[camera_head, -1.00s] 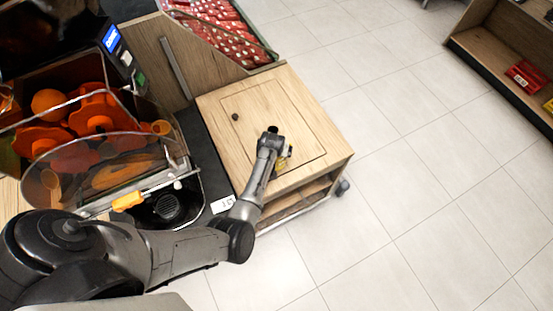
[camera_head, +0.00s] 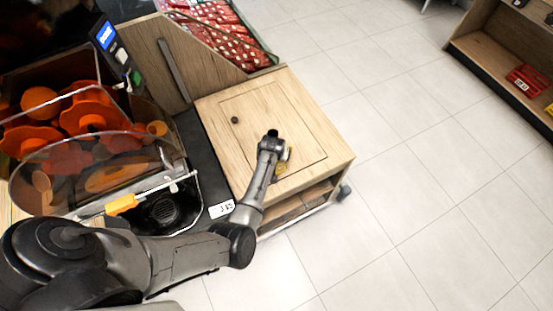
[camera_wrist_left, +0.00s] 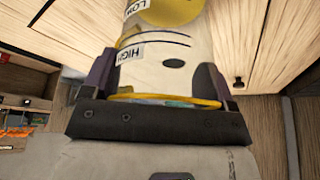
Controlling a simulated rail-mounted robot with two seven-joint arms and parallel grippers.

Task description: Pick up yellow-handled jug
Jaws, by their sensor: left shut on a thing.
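The jug (camera_wrist_left: 165,60) is in the left wrist view, a pale round body with "HIGH" and "LOW" labels, a yellow band at the near rim and yellow at its far end. My left gripper (camera_wrist_left: 155,82) is shut on it, one dark finger on each side. In the head view only a small yellowish part of the jug (camera_head: 281,167) shows beside my wrist, over the wooden cabinet (camera_head: 222,105). The wrist hides the rest, and I cannot tell whether the jug touches the cabinet top. The right gripper is out of view.
The orange juicer (camera_head: 90,150), with a clear cover and a yellow-orange lever (camera_head: 121,204), stands left of the cabinet. A bin of red packs (camera_head: 215,30) is behind. A shelf (camera_head: 500,75) stands far right. The tiled floor (camera_head: 420,200) between is open.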

